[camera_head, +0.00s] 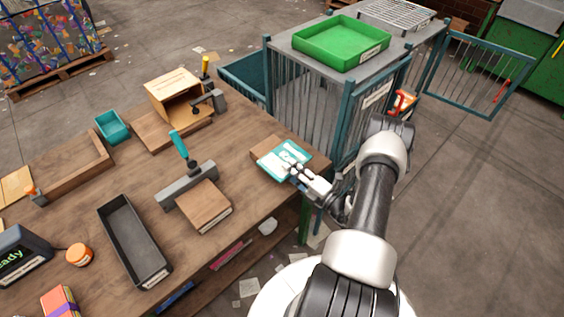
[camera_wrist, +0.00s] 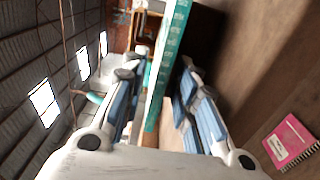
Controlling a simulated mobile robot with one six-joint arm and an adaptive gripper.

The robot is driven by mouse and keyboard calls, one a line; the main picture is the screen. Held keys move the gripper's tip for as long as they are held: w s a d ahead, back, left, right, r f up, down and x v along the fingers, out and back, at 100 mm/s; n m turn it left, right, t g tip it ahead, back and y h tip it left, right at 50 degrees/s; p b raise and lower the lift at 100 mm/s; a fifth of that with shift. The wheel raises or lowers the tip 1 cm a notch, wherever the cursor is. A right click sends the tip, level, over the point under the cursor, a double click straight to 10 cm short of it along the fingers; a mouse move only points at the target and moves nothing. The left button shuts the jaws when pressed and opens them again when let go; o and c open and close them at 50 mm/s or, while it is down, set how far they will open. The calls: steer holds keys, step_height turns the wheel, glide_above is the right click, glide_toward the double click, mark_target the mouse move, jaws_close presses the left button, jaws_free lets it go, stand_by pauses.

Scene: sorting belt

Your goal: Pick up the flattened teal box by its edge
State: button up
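The flattened teal box (camera_head: 281,155) lies at the table's right edge, partly over a brown board, with its near side at the edge. In the wrist view its thin teal edge with white print (camera_wrist: 168,48) runs between my two fingers. My gripper (camera_head: 297,170) is at the box's near right side, in from the edge. In the wrist view my gripper (camera_wrist: 160,95) has its fingers on either side of the box, with narrow gaps beside it, so it looks open. The fingertips' exact contact is hard to see.
On the wooden table (camera_head: 130,175) are a grey tray (camera_head: 135,240), a brown block (camera_head: 204,205) and a teal-handled clamp (camera_head: 186,175). A caged stand with a green tray (camera_head: 342,42) rises behind the box. A pink notebook (camera_wrist: 290,142) shows below.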

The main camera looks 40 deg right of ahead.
jaws_close()
